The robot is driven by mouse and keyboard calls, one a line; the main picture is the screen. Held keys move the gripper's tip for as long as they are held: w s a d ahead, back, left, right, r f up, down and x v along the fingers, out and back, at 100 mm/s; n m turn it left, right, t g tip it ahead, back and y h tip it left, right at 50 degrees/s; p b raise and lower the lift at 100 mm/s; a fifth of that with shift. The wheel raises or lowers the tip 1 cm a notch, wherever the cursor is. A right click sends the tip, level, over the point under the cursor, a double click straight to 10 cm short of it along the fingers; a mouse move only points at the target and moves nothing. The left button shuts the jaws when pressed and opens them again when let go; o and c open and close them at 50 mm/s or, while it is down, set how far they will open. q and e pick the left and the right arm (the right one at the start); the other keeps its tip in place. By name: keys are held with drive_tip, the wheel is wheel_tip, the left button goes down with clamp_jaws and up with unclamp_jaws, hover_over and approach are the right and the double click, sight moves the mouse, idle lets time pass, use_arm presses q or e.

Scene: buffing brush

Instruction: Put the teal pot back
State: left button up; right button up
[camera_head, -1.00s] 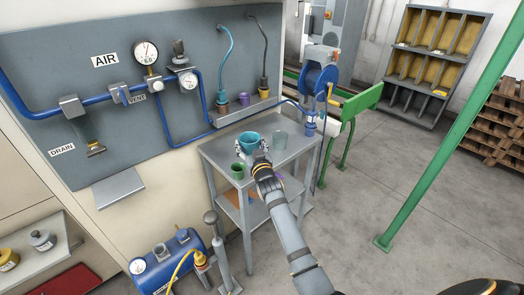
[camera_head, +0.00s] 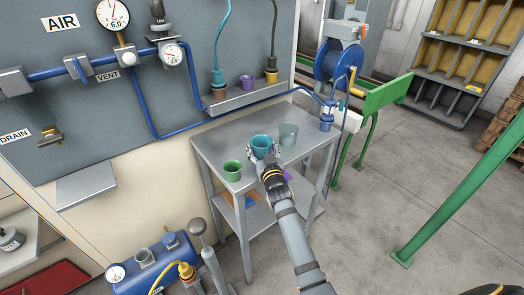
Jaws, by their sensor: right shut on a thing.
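The teal pot (camera_head: 262,145) is at the top of the small grey table (camera_head: 215,148), near its front edge. My right gripper (camera_head: 263,154) reaches in from below and is shut on the pot, with its fingers on either side of it. I cannot tell whether the pot touches the tabletop. A green pot (camera_head: 232,170) stands to its left and a translucent grey-green pot (camera_head: 288,134) to its right. My left gripper is not in view.
A grey wall ledge (camera_head: 235,100) behind the table holds a purple pot (camera_head: 247,82) and the ends of a teal hose (camera_head: 221,40) and a dark hose (camera_head: 273,35). A blue tank (camera_head: 160,265) stands at lower left. A green post (camera_head: 460,185) rises at right.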

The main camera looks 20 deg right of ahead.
drive_tip(key=shift+s+a+r, duration=0.1)
drive_tip(key=shift+s, duration=0.1)
drive_tip(key=shift+s+a, duration=0.1)
drive_tip(key=shift+s, duration=0.05)
drive_tip(key=o, duration=1.1)
drive_tip(key=shift+f, duration=0.2)
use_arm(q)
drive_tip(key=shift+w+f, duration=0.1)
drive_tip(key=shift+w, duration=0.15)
use_arm(e)
drive_tip(key=shift+r, duration=0.1)
